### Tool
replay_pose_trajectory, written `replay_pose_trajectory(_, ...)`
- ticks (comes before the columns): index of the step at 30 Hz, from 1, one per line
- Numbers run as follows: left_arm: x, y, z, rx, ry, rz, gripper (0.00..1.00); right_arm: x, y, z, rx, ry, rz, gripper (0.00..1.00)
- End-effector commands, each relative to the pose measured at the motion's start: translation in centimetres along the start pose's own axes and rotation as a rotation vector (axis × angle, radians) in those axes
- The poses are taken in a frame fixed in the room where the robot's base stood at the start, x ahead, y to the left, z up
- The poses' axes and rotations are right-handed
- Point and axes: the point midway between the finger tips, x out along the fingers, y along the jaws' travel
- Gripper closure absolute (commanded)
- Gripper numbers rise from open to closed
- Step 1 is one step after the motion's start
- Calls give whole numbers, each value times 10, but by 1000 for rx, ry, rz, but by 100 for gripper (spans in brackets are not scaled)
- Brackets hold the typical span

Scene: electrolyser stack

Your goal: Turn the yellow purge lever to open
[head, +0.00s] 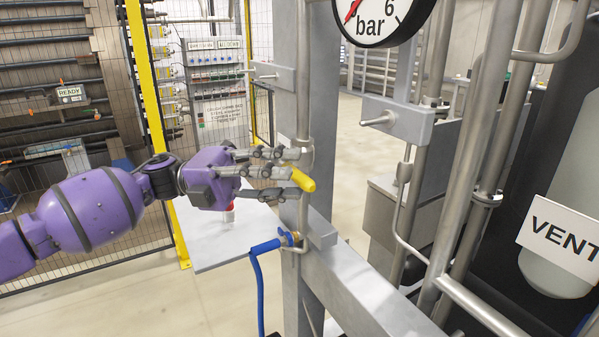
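The yellow purge lever (302,180) sits on a thin vertical steel pipe in front of a grey post, at the middle of the head view. Its free end points down and to the right, toward me. My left gripper (290,170) comes in from the left with its dark fingers spread around the lever, above and below it. The fingers are apart; whether any of them touches the lever I cannot tell. The fingers hide part of the lever and its valve. My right gripper is not in view.
A blue hose (257,285) joins a brass fitting below the lever. A pressure gauge (385,18) hangs above right. Steel pipes and a VENT sign (562,235) stand at the right. A yellow-framed mesh fence (150,80) and a pale panel (225,245) are at the left.

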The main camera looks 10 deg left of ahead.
Motion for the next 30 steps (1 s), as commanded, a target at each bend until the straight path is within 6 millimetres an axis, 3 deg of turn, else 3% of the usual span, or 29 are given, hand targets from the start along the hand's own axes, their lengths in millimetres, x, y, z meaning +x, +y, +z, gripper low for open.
replay_pose_trajectory(6, 26, -2, 0, 0, 1, -1, 65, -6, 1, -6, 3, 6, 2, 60)
replay_pose_trajectory(16, 31, 1, 0, -2, -2, 0, 65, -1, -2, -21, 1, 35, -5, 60)
replay_pose_trajectory(24, 30, 1, 0, -1, -2, 0, 100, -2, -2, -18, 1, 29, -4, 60)
replay_pose_trajectory(30, 30, 1, 0, -1, -1, 0, 100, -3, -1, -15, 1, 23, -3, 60)
